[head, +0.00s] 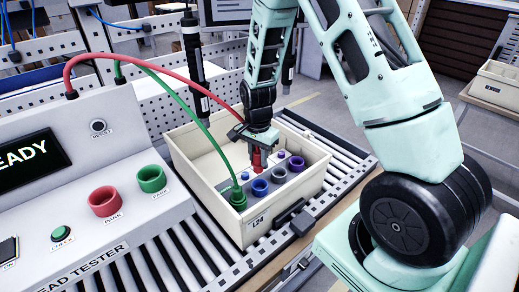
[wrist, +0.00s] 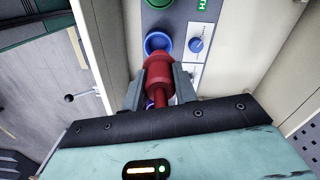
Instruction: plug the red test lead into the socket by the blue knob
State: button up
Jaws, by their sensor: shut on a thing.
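My gripper (head: 259,143) is shut on the red plug (wrist: 158,78) of the red test lead (head: 160,56). The plug also shows as a red body under the gripper in the head view (head: 257,160). In the wrist view the plug's front end overlaps the lower edge of a blue-rimmed socket (wrist: 158,42). The blue knob (wrist: 196,45) is just right of that socket. I cannot tell whether the plug's tip is above the panel or touching it. A purple ring (wrist: 150,104) is mostly hidden behind the plug and fingers.
The grey panel sits inside a cream crate (head: 183,157) on a roller conveyor (head: 168,262). A green plug (head: 238,197) with its lead stands at the panel's near end. The lead tester (head: 90,150) at left has red (head: 104,201) and green (head: 152,179) park sockets.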

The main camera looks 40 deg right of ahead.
aim_at(260, 168)
jog(key=shift+s+d+f+m, duration=0.2)
jog(key=shift+f+m, duration=0.1)
jog(key=shift+m, duration=0.1)
jog(key=shift+a+f+b, duration=0.1)
jog(key=shift+f+b, duration=1.85)
jog(key=shift+f, duration=0.3)
jog(key=shift+f+b, duration=1.3)
jog(key=shift+f, duration=0.7)
jog(key=o, duration=1.1)
notch_tip(260, 168, up, 17)
jog(key=shift+r+b, duration=0.2)
jog(key=shift+b, duration=0.65)
